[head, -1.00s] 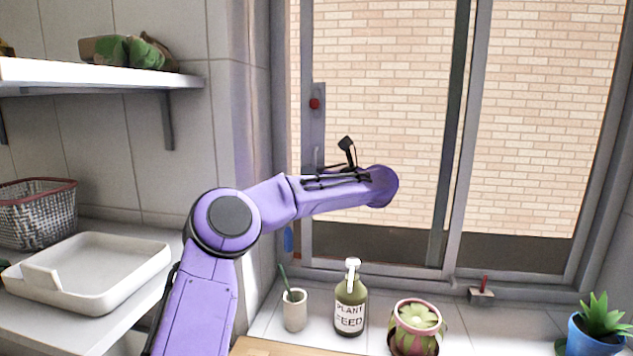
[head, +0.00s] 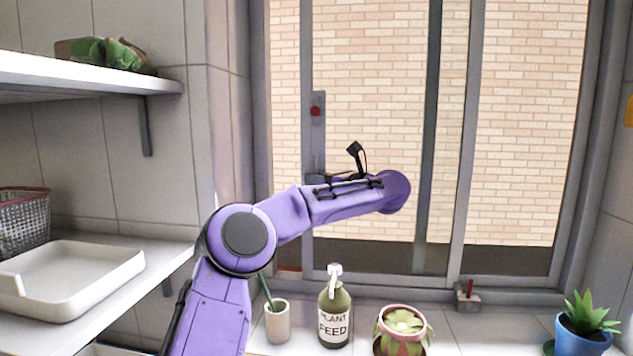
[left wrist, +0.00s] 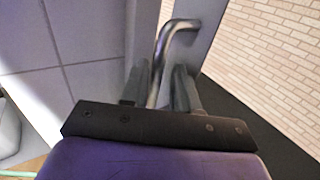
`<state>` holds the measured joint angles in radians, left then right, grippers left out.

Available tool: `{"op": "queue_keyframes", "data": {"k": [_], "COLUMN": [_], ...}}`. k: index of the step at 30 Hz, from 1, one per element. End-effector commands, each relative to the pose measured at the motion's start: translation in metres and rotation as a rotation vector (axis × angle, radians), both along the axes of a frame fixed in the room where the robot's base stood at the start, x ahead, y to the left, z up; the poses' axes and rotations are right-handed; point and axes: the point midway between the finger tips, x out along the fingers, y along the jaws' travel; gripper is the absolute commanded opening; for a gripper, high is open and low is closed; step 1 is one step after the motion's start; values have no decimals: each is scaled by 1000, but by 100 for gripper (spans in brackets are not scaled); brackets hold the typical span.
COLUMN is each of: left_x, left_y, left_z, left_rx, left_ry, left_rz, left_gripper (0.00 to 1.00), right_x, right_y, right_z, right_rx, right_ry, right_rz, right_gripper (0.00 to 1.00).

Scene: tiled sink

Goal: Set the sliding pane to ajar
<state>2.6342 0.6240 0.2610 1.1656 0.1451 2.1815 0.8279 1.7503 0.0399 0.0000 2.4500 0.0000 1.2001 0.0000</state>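The sliding pane (head: 370,100) is the left glass pane of the window, with grey edges. A strip of brick shows between its left edge and the window frame, so it stands partly open. Its left edge carries a metal bar handle (left wrist: 178,26) and a plate with a red button (head: 315,111). In the left wrist view, my left gripper (left wrist: 160,85) has its fingers on both sides of the handle and appears closed on it. In the head view my purple arm mostly hides the gripper. My right gripper is not in view.
On the sill below stand a cup (head: 278,322), a plant feed bottle (head: 334,318), a pink flowerpot (head: 402,330) and a blue pot (head: 583,338). A small block with a red lever (head: 468,295) sits by the track. A shelf (head: 90,72) juts out at left.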

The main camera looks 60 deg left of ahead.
Motion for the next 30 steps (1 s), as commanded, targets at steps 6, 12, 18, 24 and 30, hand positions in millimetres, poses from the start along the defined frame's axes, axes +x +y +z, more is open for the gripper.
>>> {"op": "queue_keyframes", "data": {"k": [6,12,18,24,30], "left_x": [11,19,21,21,21], "left_y": [-50,-86,-96,-96,-96], "left_z": [-6,-3,0,0,0], "left_rx": [6,3,1,1,1], "left_ry": [-2,-1,1,1,1], "left_rz": [-3,-1,0,-1,-1], "left_gripper": [30,30,30,30,30], "right_x": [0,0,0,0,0], "right_y": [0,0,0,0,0], "right_z": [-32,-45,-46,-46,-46], "right_rx": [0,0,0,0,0], "right_ry": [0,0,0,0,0], "right_rz": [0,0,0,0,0], "right_gripper": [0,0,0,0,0]}}
